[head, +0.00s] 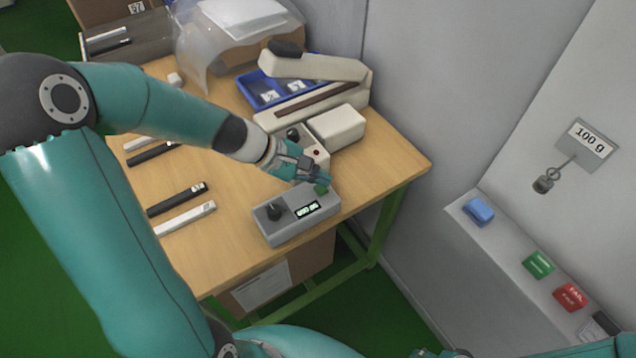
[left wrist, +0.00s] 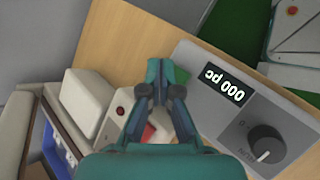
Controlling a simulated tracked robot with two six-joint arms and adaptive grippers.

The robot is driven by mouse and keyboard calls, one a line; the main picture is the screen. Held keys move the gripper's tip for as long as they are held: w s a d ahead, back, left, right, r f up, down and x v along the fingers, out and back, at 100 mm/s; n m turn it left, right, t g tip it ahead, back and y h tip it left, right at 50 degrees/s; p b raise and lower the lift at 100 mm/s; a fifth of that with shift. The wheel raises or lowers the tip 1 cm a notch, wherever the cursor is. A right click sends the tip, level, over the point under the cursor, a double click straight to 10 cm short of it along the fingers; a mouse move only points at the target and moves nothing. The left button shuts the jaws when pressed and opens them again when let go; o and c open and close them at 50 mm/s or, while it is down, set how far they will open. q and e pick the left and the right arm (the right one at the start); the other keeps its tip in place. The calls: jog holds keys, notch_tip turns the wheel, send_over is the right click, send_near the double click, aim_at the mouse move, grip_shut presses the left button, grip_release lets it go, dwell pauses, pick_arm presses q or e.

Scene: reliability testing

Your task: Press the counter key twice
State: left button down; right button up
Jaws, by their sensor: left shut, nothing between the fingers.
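The counter is a grey box (head: 285,228) near the front right corner of the wooden table. It has a black knob (head: 274,211), a small display (head: 307,209) and a green key (head: 321,188) at its far right. In the left wrist view the display (left wrist: 223,86) reads 000 pc, upside down. My left gripper (head: 322,178) is shut and empty, with its fingertips right at the green key. I cannot tell whether they touch it. In the left wrist view my left gripper (left wrist: 163,72) hides most of the key. My right gripper is out of view.
A pale device with a red button (head: 317,152) stands just behind the counter, with a cream lever machine (head: 315,68) and a blue tray (head: 262,90) beyond. Dark and white strips (head: 178,198) lie left. A wall ledge (head: 510,252) with coloured pads is at right.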

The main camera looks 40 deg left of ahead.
aim_at(318, 189)
pick_arm(q)
jog(key=shift+f, duration=0.1)
jog(key=shift+s+f+b, duration=0.2)
jog(key=shift+f+b, duration=0.1)
jog(key=shift+b, duration=0.25)
jog(key=shift+f+b, duration=0.45)
jog(key=shift+b, duration=0.05)
dwell(0.7)
dwell(0.3)
jog(key=shift+r+p, duration=0.8)
jog(key=shift+r, duration=0.1)
jog(key=shift+r+p, duration=2.1)
jog(key=shift+r, duration=0.45)
